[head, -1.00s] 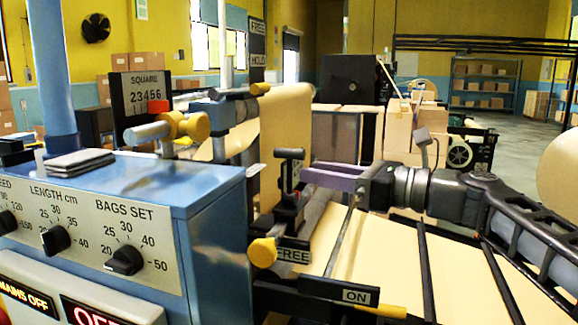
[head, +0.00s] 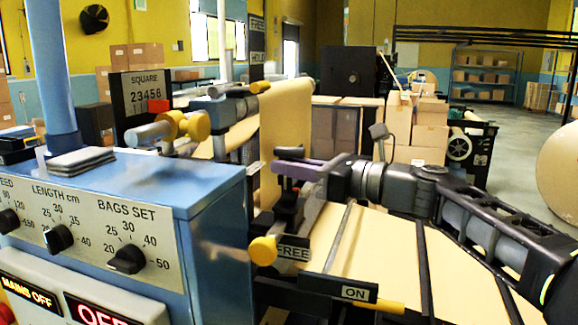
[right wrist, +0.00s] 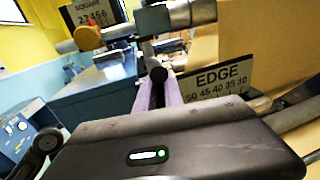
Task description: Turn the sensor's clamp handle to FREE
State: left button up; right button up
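The black T-shaped clamp handle (head: 289,153) stands on the sensor mount at the middle of the head view. My right gripper (head: 292,170), with purple fingers, is at this handle, just below its crossbar. In the right wrist view a dark round knob end (right wrist: 158,74) shows between the two purple fingers (right wrist: 172,92), with a dark gap between them. I see no clear grip on it. A plate marked EDGE (right wrist: 220,85) with a number scale is beside the fingers. A FREE label (head: 293,254) is lower, by a yellow knob (head: 262,250). My left gripper is not in view.
A blue control cabinet (head: 215,215) with dials fills the left front. A yellow-ended lever (head: 390,307) by an ON label (head: 355,293) is below the right arm. A FREE/HOLD sign (head: 257,35) stands behind. Kraft paper (head: 385,250) runs under my arm.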

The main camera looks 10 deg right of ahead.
grip_shut()
dwell(0.9)
jog(key=shift+s+a+f+n+b, duration=0.1)
jog(key=shift+s+f+n+b, duration=0.3)
jog(key=shift+b, duration=0.6)
jog(key=s+n+b, duration=0.1)
jog(key=n+b, duration=0.2)
jog(key=b, duration=0.2)
jog(key=s+a+f+n+y+b, duration=0.1)
jog(key=n+b, duration=0.3)
jog(key=b, duration=0.1)
jog(key=s+a+f+n+y+b, duration=0.1)
jog(key=n+b, duration=0.3)
jog(key=b, duration=0.1)
jog(key=shift+s+a+f, duration=0.15)
jog(key=shift+a+f, duration=0.05)
jog(key=shift+s+a+f+n+g+y+b, duration=0.15)
jog(key=shift+n+y+b, duration=0.1)
jog(key=shift+n+b, duration=0.25)
jog(key=shift+s+f+n+g+y+b, duration=0.15)
jog(key=shift+n+y+b, duration=0.15)
jog(key=shift+n, duration=0.2)
jog(key=shift+a+f+b, duration=0.1)
jog(key=shift+f+b, duration=0.1)
jog(key=shift+b, duration=0.2)
jog(key=shift+o, duration=2.2)
grip_release()
